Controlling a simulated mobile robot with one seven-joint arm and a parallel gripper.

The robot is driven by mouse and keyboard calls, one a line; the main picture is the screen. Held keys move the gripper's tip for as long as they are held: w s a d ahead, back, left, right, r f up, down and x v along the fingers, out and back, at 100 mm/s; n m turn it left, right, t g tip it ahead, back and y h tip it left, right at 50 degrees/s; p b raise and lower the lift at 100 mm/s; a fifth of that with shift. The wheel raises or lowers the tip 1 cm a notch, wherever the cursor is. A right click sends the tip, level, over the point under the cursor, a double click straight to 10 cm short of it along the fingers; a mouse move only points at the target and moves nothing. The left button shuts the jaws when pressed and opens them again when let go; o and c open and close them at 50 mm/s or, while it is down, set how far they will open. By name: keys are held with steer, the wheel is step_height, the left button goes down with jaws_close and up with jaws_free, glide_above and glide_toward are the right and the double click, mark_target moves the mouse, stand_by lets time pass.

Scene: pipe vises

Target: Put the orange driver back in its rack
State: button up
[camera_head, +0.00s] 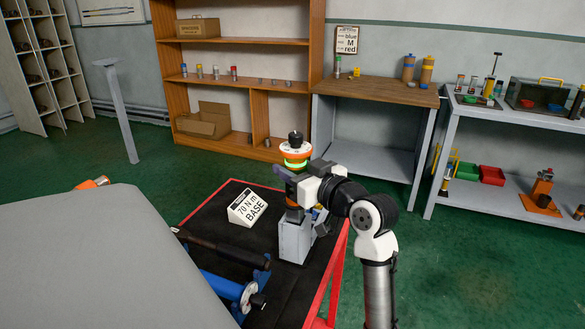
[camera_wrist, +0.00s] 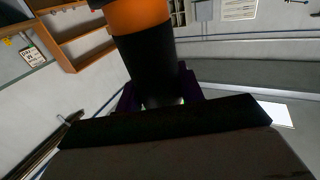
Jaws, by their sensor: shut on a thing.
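The orange driver (camera_wrist: 135,15) is upright in my gripper (camera_wrist: 158,95). In the wrist view its orange part and a black sleeve show, with dark purple fingers on either side of the sleeve. In the head view my gripper (camera_head: 291,188) is over the cart, directly above a grey block (camera_head: 295,240). A little orange shows beneath the jaws. A white and orange disc (camera_head: 295,149) with a green ring and dark knob stands above the jaws; I cannot tell whether it belongs to the driver. I cannot tell whether the grey block is the rack or whether the driver touches it.
The red-edged cart (camera_head: 225,188) carries a "70 N m BASE" sign (camera_head: 248,208) and a blue vise (camera_head: 222,284) with a dark pipe (camera_head: 222,247). A wooden shelf (camera_head: 235,40) and benches stand behind, with green floor between.

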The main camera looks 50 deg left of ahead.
steer(key=shift+f+b, duration=1.65)
steer(key=shift+f, duration=0.5)
stand_by(1.9)
steer(key=o, duration=1.4)
steer(key=shift+c, duration=0.2)
steer(key=shift+f, duration=0.1)
steer(key=d+b, duration=0.2)
steer(key=d, duration=1.2)
steer(key=shift+w+b, duration=0.25)
steer(key=shift+b, duration=0.05)
